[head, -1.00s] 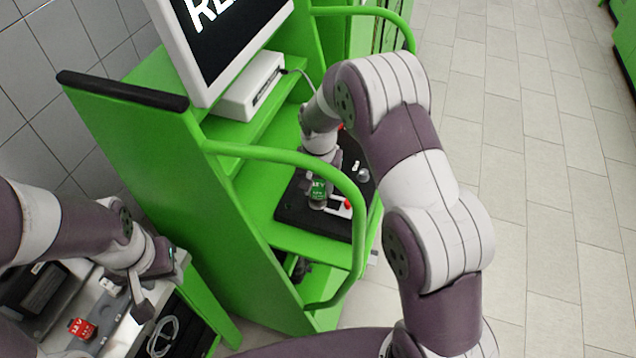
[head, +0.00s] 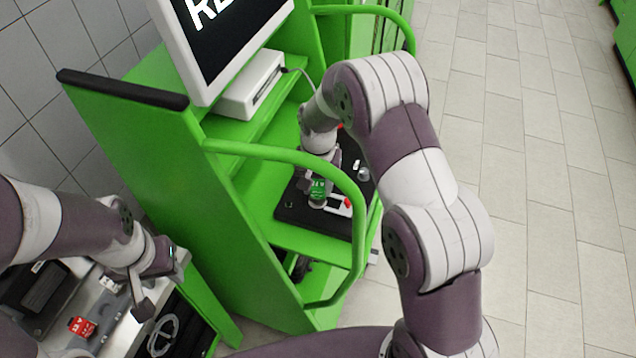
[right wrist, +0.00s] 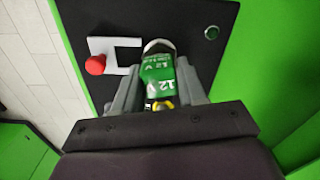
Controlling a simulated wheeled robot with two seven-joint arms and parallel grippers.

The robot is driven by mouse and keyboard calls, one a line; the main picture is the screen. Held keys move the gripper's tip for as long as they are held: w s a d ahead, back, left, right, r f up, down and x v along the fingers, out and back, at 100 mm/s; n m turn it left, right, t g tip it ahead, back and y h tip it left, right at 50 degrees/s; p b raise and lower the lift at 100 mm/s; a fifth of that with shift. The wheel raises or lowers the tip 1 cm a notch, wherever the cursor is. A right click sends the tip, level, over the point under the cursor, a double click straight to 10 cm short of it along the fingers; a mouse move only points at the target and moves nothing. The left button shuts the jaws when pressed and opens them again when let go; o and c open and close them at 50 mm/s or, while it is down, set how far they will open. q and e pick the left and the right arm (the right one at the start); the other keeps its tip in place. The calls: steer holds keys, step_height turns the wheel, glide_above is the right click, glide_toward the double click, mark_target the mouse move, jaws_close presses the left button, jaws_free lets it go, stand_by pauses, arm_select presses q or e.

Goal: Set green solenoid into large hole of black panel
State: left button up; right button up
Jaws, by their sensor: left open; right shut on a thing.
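The green solenoid (right wrist: 158,78), marked 12 V, is between the fingers of my right gripper (right wrist: 157,88), which is shut on it. In the head view the solenoid (head: 318,190) is at the black panel (head: 314,219), held by my right gripper (head: 312,183). In the right wrist view its metal end meets the black panel (right wrist: 185,18); the large hole is hidden, so I cannot tell how deep it sits. My left gripper (head: 150,290) is open, over the side bench at the lower left, away from the solenoid.
A red knob (right wrist: 95,65) on a white plate (right wrist: 125,55) is beside the solenoid, with a small round fitting (right wrist: 211,32) on the other side. A green rail (head: 300,160) curves in front of the panel. A red solenoid (head: 82,326) lies on the side bench.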

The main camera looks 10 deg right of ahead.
steer(key=shift+f+b, duration=0.5)
steer(key=shift+f, duration=0.35)
steer(key=o, duration=1.4)
steer(key=shift+c, duration=0.2)
step_height(320, 180, up, 8)
steer(key=p, duration=0.6)
stand_by(0.5)
